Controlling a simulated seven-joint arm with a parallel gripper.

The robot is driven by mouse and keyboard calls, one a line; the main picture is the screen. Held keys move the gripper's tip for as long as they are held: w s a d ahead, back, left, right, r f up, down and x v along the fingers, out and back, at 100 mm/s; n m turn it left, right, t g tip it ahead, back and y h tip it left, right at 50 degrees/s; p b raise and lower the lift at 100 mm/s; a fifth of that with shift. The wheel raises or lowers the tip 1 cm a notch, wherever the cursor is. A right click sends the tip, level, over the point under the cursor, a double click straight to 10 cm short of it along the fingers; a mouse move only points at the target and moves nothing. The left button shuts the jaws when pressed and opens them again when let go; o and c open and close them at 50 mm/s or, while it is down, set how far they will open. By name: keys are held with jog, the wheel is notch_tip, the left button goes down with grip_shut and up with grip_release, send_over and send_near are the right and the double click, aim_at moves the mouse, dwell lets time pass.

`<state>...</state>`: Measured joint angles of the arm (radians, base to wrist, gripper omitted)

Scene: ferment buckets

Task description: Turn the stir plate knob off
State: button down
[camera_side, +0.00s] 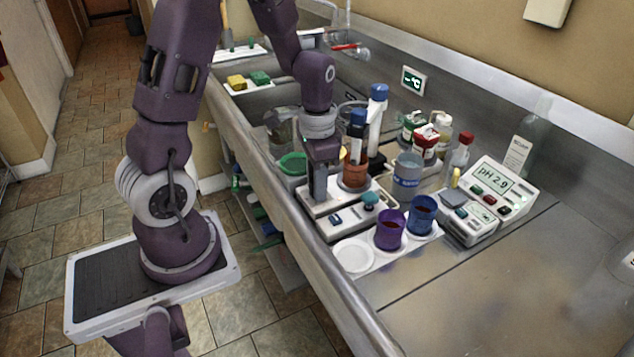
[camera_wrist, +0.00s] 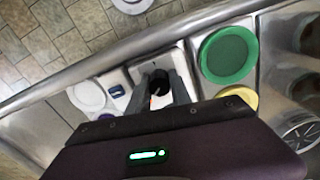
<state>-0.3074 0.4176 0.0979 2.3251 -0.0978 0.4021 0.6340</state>
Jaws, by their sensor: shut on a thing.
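The stir plate is a white box on the steel counter, seen in the side view (camera_side: 312,206) and in the wrist view (camera_wrist: 166,58). My gripper (camera_side: 319,196) points down at its front part. In the wrist view, my gripper's fingers (camera_wrist: 158,92) stand on either side of a dark round knob (camera_wrist: 158,79) and are shut on it. A small orange-red mark shows between the fingers, just below the knob. In the side view the fingers hide the knob, so its setting cannot be read there.
A white unit with a blue switch (camera_side: 337,219) and green-topped knob (camera_side: 370,198) stands close beside. A brown vessel (camera_side: 354,175) stands behind the gripper. Purple (camera_side: 390,232) and blue cups (camera_side: 421,216), a white dish (camera_side: 354,256) and a pH meter (camera_side: 489,201) are rightward.

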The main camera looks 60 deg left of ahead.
jog(key=n, duration=1)
jog(key=shift+n, duration=0.4)
dwell(0.4)
jog(key=c, duration=1.2)
grip_release()
jog(key=shift+o, duration=0.2)
jog(key=shift+r, duration=0.1)
